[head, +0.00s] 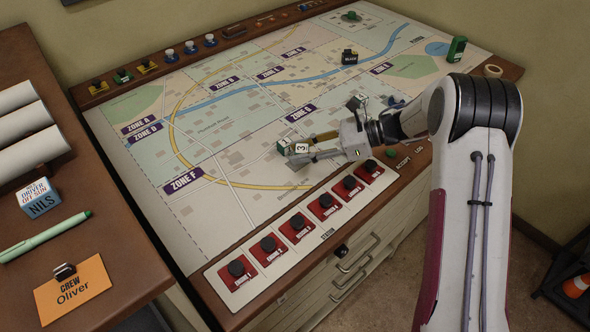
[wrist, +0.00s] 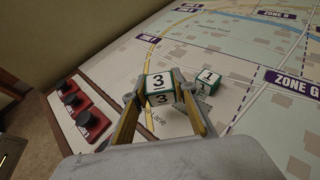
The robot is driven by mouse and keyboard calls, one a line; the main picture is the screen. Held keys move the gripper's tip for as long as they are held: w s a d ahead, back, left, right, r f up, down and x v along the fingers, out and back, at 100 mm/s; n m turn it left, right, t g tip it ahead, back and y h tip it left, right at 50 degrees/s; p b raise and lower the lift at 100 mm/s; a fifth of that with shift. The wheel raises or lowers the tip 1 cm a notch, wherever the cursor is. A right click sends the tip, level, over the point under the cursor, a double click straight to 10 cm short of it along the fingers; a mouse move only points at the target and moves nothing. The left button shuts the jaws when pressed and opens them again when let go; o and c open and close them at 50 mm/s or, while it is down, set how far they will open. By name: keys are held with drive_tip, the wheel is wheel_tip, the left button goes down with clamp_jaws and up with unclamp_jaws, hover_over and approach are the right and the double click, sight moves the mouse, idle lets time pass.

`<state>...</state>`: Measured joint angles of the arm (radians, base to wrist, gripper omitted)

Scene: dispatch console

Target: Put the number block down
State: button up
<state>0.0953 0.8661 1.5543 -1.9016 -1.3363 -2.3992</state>
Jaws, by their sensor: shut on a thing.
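The number block (head: 302,148) is a small white and green cube marked 3. My gripper (head: 300,149) is shut on it, low over the map on the sloping console. In the wrist view the block (wrist: 159,88) sits between the two fingertips (wrist: 160,93), with its 3 faces toward the camera. A second cube (head: 283,146), marked 1 in the wrist view (wrist: 208,80), stands on the map just beside the held block. I cannot tell whether the held block touches the map.
A row of red button plates (head: 297,228) lines the console's front edge. The map (head: 225,200) is clear around the ZONE F label (head: 183,180). A desk (head: 95,225) stands at left.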

sight(301, 175)
drive_tip(key=shift+f, duration=1.45)
drive_tip(key=shift+f, duration=0.1)
drive_tip(key=shift+f, duration=1.75)
drive_tip(key=shift+f, duration=0.2)
drive_tip(key=o, duration=1)
drive_tip(key=shift+c, duration=0.2)
drive_tip(key=shift+r, duration=0.25)
drive_tip(key=shift+v, duration=6)
drive_tip(key=shift+f, duration=0.1)
